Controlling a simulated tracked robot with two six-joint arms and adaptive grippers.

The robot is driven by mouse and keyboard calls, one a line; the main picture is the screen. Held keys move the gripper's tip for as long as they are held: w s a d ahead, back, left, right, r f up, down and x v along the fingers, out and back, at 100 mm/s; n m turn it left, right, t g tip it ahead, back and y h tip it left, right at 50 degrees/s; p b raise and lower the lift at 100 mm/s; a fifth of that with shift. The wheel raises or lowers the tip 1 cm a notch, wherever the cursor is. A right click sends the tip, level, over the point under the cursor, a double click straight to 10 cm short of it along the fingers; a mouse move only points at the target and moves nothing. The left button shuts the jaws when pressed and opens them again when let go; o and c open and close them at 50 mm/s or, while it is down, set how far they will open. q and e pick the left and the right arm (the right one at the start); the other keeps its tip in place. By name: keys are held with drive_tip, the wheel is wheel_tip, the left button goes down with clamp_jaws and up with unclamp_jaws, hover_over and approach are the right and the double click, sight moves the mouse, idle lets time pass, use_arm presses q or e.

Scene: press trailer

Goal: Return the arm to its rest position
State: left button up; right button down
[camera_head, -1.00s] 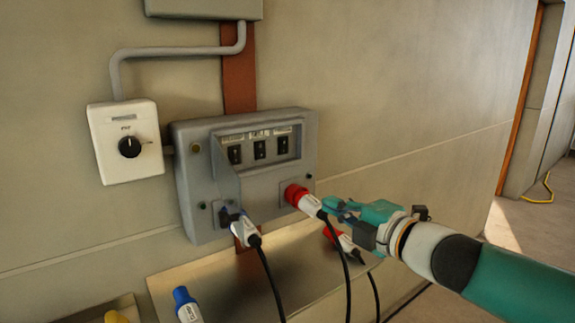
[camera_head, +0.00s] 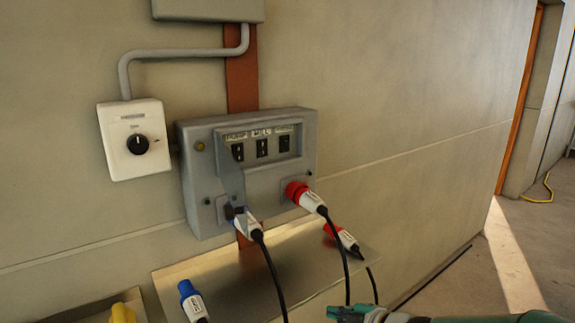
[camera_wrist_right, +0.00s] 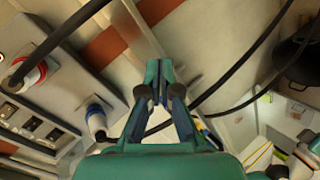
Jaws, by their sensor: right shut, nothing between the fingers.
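My right gripper (camera_head: 350,313) is at the bottom edge of the head view, below the grey socket box and mostly cut off by the frame. In the right wrist view its fingers (camera_wrist_right: 158,75) are closed together with nothing between them. A red plug (camera_head: 306,197) sits in the right socket of the grey box (camera_head: 187,165), and a blue plug (camera_head: 246,224) sits in the left socket. The red plug also shows in the right wrist view (camera_wrist_right: 27,72), to the left of my fingers and apart from them. My left gripper is not in view.
A metal shelf (camera_head: 210,268) below the box holds a loose red plug (camera_head: 342,238) and a loose blue plug (camera_head: 191,300). Black cables (camera_head: 272,275) hang down near my right gripper. A white dial unit (camera_head: 120,163) is on the wall.

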drive_tip(key=s+f+m+g+h, duration=0.1)
drive_tip(key=s+f+m+g, duration=0.35)
drive_tip(key=f, duration=0.75)
drive_tip(key=s+f+m+g, duration=0.1)
drive_tip(key=s+f+m, duration=0.4)
drive_tip(key=s+f, duration=0.55)
drive_tip(key=s+f+m+g+h, duration=0.1)
drive_tip(key=s+f+m+g, duration=0.1)
drive_tip(key=s+m, duration=0.4)
drive_tip(key=s+d+f+m+g+h, duration=0.1)
drive_tip(key=s+f+m, duration=0.4)
drive_tip(key=s, duration=0.4)
drive_tip(key=shift+s+m+g, duration=0.2)
drive_tip(key=shift+m+g, duration=0.15)
drive_tip(key=shift+m, duration=0.2)
drive_tip(key=shift+d, duration=0.1)
